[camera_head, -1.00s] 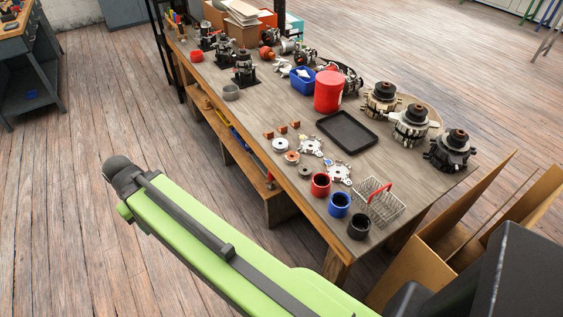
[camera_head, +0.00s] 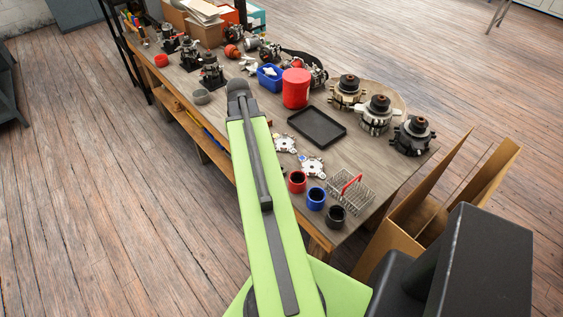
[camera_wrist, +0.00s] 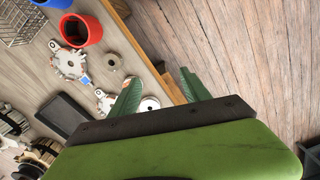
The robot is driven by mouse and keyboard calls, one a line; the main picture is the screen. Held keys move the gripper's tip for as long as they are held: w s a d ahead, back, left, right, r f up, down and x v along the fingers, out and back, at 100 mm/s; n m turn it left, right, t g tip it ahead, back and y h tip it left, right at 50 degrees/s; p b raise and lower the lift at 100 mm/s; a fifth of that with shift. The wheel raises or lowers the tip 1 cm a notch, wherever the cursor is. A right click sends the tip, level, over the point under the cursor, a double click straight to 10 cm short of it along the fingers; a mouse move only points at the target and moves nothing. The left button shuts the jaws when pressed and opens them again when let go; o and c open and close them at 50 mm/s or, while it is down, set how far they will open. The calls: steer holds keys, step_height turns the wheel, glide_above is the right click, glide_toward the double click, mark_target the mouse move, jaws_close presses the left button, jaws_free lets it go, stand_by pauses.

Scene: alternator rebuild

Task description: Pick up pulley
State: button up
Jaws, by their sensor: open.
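My gripper (camera_wrist: 160,88) is open and empty in the wrist view, its two green fingers spread near the table edge. A pale metal disc (camera_wrist: 149,104) lies just by the left finger, partly hidden by the gripper body. A small grey ring with a hole (camera_wrist: 113,61) lies further up and left, apart from the fingers. Either may be the pulley; I cannot tell which. In the head view my arm covers this part of the table, and the gripper and these round parts are hidden.
Flat star-shaped metal plates (camera_wrist: 70,63) lie near the ring. Red (camera_head: 297,181), blue (camera_head: 316,198) and black (camera_head: 336,216) cups and a wire basket (camera_head: 350,192) stand at the near end. A black tray (camera_head: 316,126) and alternators (camera_head: 411,137) lie beyond. Open floor lies left.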

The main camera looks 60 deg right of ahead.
step_height(320, 180, up, 2)
steer(key=r+m+p, duration=0.1)
steer(key=m, duration=0.1)
glide_above(282, 166)
steer(key=a, duration=0.1)
steer(key=f+b, duration=1.2)
steer(key=f, duration=0.1)
steer(key=shift+s+a, duration=0.2)
steer(key=shift+a, duration=0.05)
steer(key=f+b, duration=0.5)
steer(key=shift+d+f, duration=0.2)
steer(key=shift+r, duration=0.2)
steer(key=shift+c, duration=0.4)
jaws_close()
